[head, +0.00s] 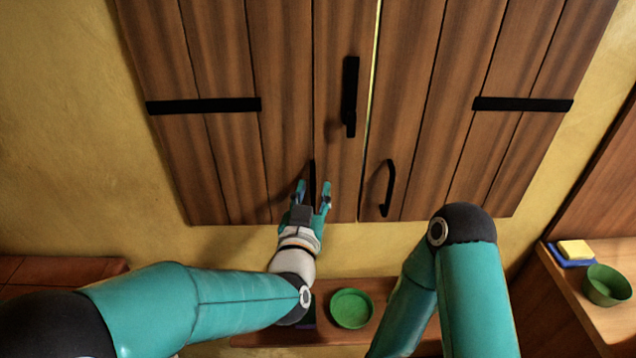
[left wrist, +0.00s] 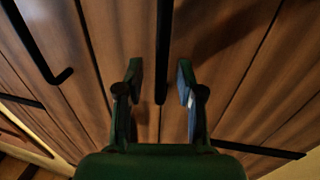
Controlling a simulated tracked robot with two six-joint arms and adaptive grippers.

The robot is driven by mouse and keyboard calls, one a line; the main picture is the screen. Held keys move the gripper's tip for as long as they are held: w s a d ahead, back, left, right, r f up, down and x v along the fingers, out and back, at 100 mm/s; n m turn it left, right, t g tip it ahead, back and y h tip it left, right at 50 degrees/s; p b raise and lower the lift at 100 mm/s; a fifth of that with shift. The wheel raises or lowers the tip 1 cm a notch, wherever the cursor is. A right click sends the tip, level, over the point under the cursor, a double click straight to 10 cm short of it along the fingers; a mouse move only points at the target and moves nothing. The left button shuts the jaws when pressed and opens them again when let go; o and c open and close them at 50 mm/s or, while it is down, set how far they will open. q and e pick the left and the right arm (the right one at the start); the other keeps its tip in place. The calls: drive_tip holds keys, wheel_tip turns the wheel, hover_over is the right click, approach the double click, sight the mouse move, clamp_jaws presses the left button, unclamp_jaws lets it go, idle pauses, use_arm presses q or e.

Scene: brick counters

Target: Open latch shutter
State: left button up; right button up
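A brown plank shutter (head: 285,60) with two leaves fills the upper head view. A black latch bar (head: 350,90) hangs upright on the left leaf beside the bright centre seam. The left leaf's black handle (head: 312,172) shows low on that leaf, and a curved black handle (head: 388,188) sits on the right leaf. My left gripper (head: 313,188) is open, its fingers on either side of the left handle. In the left wrist view, the handle (left wrist: 163,50) runs between the spread fingers (left wrist: 161,78), with gaps on both sides. My right gripper is out of view.
Black straps (head: 203,105) cross the outer planks. Below the shutter, a brown ledge (head: 265,338) holds a green bowl (head: 351,308). At right, a counter (head: 585,305) holds another green bowl (head: 606,286) and a yellow sponge (head: 574,250). My right arm is folded at lower right.

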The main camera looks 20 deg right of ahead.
use_arm(q)
drive_tip(key=shift+w+d, duration=0.15)
drive_tip(key=shift+w, duration=0.15)
clamp_jaws()
